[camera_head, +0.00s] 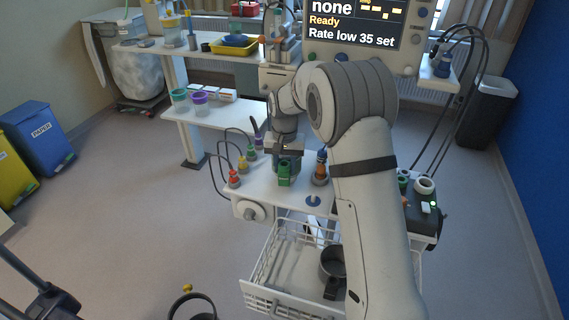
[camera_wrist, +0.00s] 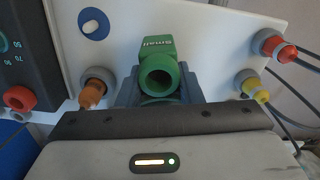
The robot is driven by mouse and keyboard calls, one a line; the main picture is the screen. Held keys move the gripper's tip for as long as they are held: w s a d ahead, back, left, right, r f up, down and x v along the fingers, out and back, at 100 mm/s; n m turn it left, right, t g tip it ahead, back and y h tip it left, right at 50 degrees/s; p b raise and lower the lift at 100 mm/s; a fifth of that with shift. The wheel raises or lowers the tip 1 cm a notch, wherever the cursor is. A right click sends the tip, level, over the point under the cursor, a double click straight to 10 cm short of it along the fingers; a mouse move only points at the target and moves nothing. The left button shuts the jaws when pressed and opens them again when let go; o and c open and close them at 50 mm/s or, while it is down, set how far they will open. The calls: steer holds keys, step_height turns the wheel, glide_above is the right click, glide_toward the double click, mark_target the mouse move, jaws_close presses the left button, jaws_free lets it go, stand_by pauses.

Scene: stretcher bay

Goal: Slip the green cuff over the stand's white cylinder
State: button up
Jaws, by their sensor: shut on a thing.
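The green cuff (camera_head: 284,178) is a short open tube over the white shelf in the head view. In the wrist view the cuff (camera_wrist: 160,72) shows its round opening and a tab marked "Small". My gripper (camera_head: 286,158) is shut on it, with a grey jaw on each side. I cannot tell if the cuff touches the shelf below. A white round-ended cylinder (camera_head: 252,212) sits at the shelf's front left edge, apart from the cuff. I cannot tell whether this is the stand's cylinder.
Red (camera_head: 234,178), yellow (camera_head: 243,165) and orange (camera_head: 321,172) connectors stand around the cuff on the shelf (camera_head: 279,196). A dark device (camera_head: 424,213) with a white ring (camera_head: 424,186) is at right. A wire basket (camera_head: 262,296) is below.

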steer(key=shift+f+b, duration=1)
steer(key=shift+f, duration=0.8)
steer(key=o, duration=1.2)
steer(key=shift+c, duration=0.2)
step_height(320, 180, up, 7)
steer(key=shift+f, duration=0.1)
steer(key=shift+s+r, duration=0.1)
steer(key=shift+r, duration=0.6)
steer(key=s+d+r+t, duration=0.1)
steer(key=s+d+r, duration=0.3)
steer(key=s, duration=0.3)
steer(key=s+d+r, duration=0.4)
steer(key=s, duration=0.3)
steer(key=s+d+f+t, duration=0.1)
steer(key=s+d, duration=0.1)
steer(key=s, duration=0.7)
steer(key=s+d+f+n, duration=0.1)
steer(key=s+d, duration=0.2)
steer(key=s, duration=0.7)
steer(key=shift+s+f+n+t, duration=0.2)
steer(key=shift+f+n+t, duration=0.1)
steer(key=shift+f+t, duration=0.1)
